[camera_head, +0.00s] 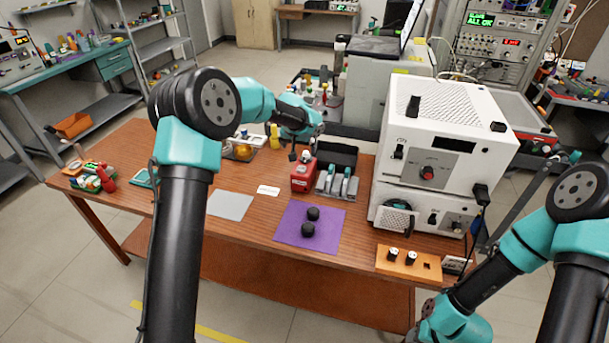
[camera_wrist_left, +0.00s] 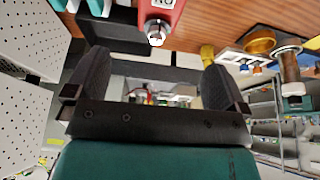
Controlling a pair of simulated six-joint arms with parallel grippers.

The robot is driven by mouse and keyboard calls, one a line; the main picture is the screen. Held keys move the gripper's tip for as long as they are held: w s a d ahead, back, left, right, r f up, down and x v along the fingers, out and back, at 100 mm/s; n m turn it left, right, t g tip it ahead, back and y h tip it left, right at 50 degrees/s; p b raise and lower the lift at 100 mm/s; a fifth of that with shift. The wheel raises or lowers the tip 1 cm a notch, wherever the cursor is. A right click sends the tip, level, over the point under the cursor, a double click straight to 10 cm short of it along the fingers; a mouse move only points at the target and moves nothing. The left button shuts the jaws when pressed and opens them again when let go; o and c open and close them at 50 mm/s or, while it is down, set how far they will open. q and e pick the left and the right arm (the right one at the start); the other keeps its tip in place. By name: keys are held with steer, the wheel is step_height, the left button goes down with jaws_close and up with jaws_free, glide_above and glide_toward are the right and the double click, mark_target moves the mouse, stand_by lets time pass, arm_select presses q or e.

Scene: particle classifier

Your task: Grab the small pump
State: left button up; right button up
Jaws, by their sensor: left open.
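A small red box-shaped device (camera_head: 304,176) with a metal fitting stands on the wooden table, left of the grey tool holder; it looks like the small pump. In the left wrist view the red body (camera_wrist_left: 163,14) shows at the top edge with its fitting pointing at the camera. My left gripper (camera_head: 297,155) is just above and behind it in the head view, partly hidden by its own wrist. The left wrist view shows the two dark fingers (camera_wrist_left: 155,76) wide apart with nothing between them. My right arm is at the lower right; its fingers are not visible.
White stacked instruments (camera_head: 443,135) stand close on the right. A purple mat (camera_head: 325,240) with two black knobs lies in front, beside a grey sheet (camera_head: 230,205). A black tray with grey tools (camera_head: 338,180) is next to the red device. An orange block (camera_head: 405,265) sits at the front right.

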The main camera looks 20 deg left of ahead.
arm_select(q)
glide_toward(304, 165)
steer(key=x, duration=0.5)
steer(key=shift+s+d+f, duration=0.1)
steer(key=shift+s+f, duration=0.05)
steer(key=shift+f, duration=0.05)
steer(key=shift+x, duration=2.6)
steer(key=shift+c, duration=0.3)
steer(key=shift+r, duration=0.1)
steer(key=c, duration=1.1)
steer(key=shift+c, duration=0.2)
steer(key=shift+r, duration=0.1)
